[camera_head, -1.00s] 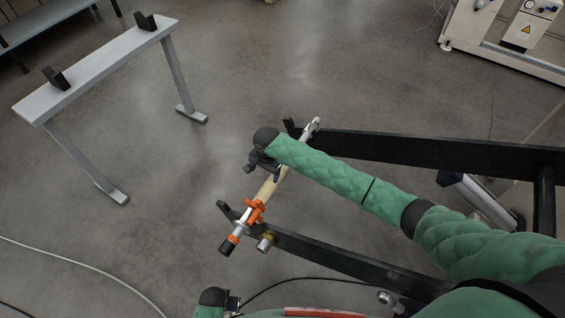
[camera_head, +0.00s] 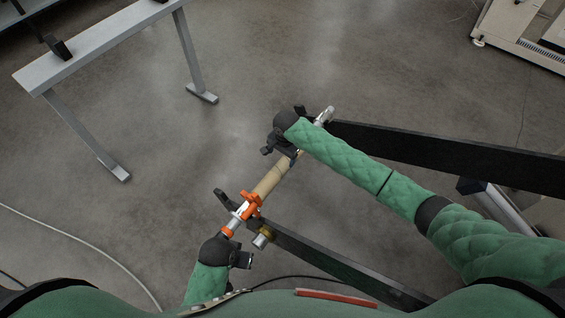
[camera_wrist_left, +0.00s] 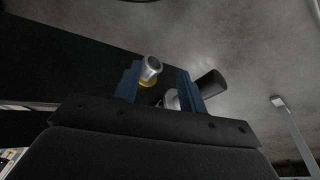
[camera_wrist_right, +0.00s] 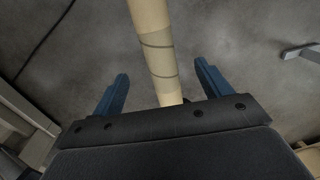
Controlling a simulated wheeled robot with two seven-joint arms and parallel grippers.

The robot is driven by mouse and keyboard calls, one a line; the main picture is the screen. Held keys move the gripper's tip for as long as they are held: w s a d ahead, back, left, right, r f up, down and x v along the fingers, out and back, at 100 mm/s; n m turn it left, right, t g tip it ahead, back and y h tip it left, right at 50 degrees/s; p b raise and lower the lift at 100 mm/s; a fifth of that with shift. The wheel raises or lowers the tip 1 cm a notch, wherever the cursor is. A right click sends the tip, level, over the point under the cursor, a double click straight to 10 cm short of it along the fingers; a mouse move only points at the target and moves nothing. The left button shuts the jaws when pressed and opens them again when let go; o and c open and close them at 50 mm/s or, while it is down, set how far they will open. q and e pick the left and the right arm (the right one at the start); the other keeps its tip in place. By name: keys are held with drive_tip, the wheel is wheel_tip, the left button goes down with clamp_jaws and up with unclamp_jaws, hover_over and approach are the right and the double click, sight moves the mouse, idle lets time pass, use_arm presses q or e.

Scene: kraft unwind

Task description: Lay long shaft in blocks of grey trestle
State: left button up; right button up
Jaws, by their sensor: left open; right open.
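The long shaft (camera_head: 230,228) lies across two black arms. It has silver ends, an orange collar (camera_head: 250,204) and a tan tube (camera_head: 268,182) around its middle. My right gripper (camera_head: 282,152) is open over the tube's far part; in the right wrist view the tube (camera_wrist_right: 155,45) runs between its spread fingers. My left gripper (camera_head: 243,258) is open at the shaft's near end, which it partly hides. The left wrist view shows a black end piece (camera_wrist_left: 211,84) beyond one finger. The grey trestle (camera_head: 100,45) stands at upper left with a black block (camera_head: 58,47) on top.
The black arms (camera_head: 440,158) (camera_head: 320,262) reach in from the right under the shaft. A brass-and-silver fitting (camera_head: 262,238) sits beside the near arm. Bare floor lies between shaft and trestle. A cable (camera_head: 80,240) crosses the floor at left.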

sight(280, 166)
wheel_tip(280, 166, down, 4)
drive_tip(key=shift+r+b, duration=0.2)
drive_tip(key=shift+b, duration=0.95)
use_arm(q)
drive_tip(key=d+v, duration=0.1)
drive_tip(key=v, duration=0.7)
drive_tip(key=shift+r+p, duration=0.3)
drive_tip(key=shift+r, duration=0.1)
use_arm(e)
drive_tip(key=shift+w+a+f, duration=0.15)
drive_tip(key=shift+a+f, duration=0.05)
drive_tip(key=shift+f, duration=1.65)
drive_tip(key=shift+w+a+f, duration=0.1)
drive_tip(key=shift+a+f, duration=0.05)
drive_tip(key=shift+f, duration=1.65)
clamp_jaws()
drive_tip(key=c, duration=0.6)
unclamp_jaws()
drive_tip(key=c, duration=0.7)
drive_tip(key=shift+r, duration=0.1)
drive_tip(key=shift+c, duration=0.7)
use_arm(q)
drive_tip(key=shift+w+r, duration=0.1)
drive_tip(key=shift+r, duration=0.05)
drive_tip(key=shift+r, duration=0.1)
use_arm(e)
drive_tip(key=shift+r, duration=0.15)
